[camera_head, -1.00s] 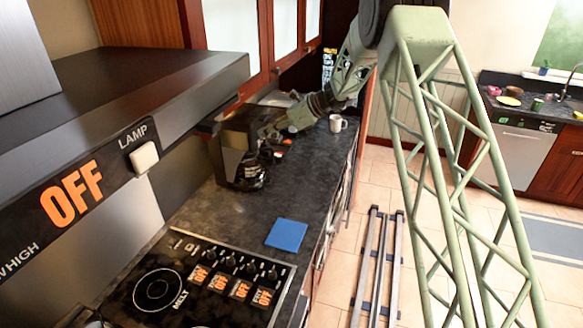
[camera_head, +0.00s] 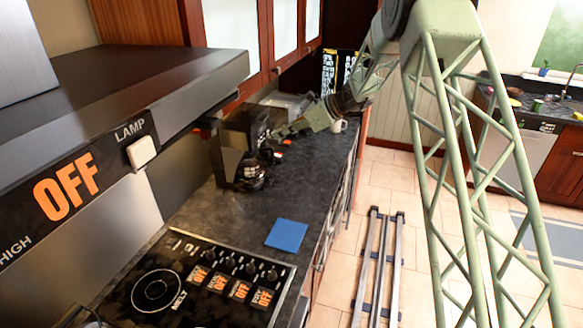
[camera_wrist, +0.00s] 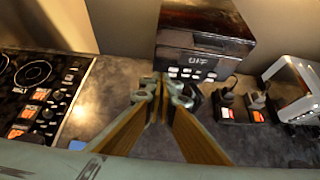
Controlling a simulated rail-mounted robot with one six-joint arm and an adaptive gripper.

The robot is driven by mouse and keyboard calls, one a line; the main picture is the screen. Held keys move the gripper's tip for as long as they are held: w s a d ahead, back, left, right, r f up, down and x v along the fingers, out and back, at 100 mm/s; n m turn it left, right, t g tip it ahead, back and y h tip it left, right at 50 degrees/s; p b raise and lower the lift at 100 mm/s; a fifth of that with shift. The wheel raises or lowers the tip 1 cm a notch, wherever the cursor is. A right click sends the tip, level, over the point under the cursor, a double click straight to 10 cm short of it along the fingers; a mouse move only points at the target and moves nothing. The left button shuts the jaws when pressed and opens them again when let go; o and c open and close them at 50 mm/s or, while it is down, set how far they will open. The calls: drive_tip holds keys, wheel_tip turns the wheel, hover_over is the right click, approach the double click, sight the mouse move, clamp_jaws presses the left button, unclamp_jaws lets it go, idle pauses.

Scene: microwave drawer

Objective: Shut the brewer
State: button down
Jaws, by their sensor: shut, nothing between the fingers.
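The brewer (camera_head: 232,150), a black coffee machine, stands on the dark counter against the wall, with a dark glass pot (camera_head: 250,178) at its front. In the wrist view its dark top and front (camera_wrist: 205,35) show, with an OFF label and pale buttons. The top appears to lie over the body, but I cannot tell whether it is fully closed. My gripper (camera_head: 279,133) is shut and empty at the brewer's front right. In the wrist view its fingertips (camera_wrist: 161,88) are together just before the button front; contact cannot be told.
A stove with knobs (camera_head: 205,285) is at the near left, beside a blue square (camera_head: 287,235) on the counter. A white mug (camera_head: 339,126) stands farther back. A toaster-like appliance (camera_wrist: 295,88) and small dark items (camera_wrist: 240,105) are right of the brewer in the wrist view.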

drive_tip(key=shift+s+d, duration=0.2)
drive_tip(key=shift+d, duration=0.3)
drive_tip(key=shift+s+d, duration=0.15)
drive_tip(key=shift+d, duration=0.3)
drive_tip(key=s+d+r+n+g+h+b, duration=0.1)
drive_tip(key=s+d+r+n+h+b, duration=0.25)
drive_tip(key=s, duration=0.85)
drive_tip(key=s+d+r+n+b, duration=0.15)
drive_tip(key=s+r+n, duration=0.35)
drive_tip(key=s, duration=0.7)
drive_tip(key=s+d+r+n+g+h+b, duration=0.1)
drive_tip(key=s+d+r+n+b, duration=0.25)
drive_tip(key=s, duration=0.85)
drive_tip(key=s+d+f+n+h+b, duration=0.2)
drive_tip(key=s+d+n+b, duration=0.1)
drive_tip(key=s, duration=0.9)
drive_tip(key=s+d+f+n+t+h+b, duration=0.1)
drive_tip(key=s+d, duration=0.5)
drive_tip(key=s, duration=0.7)
drive_tip(key=s+d+f+n+t+h+b, duration=0.1)
drive_tip(key=s+d+f+n+h+b, duration=0.2)
drive_tip(key=s, duration=0.9)
drive_tip(key=d+f+n+b, duration=0.1)
drive_tip(key=d+n, duration=0.1)
drive_tip(key=n, duration=0.1)
drive_tip(key=shift+s+f+b, duration=0.2)
drive_tip(key=shift+f+b, duration=0.05)
drive_tip(key=shift+b, duration=0.15)
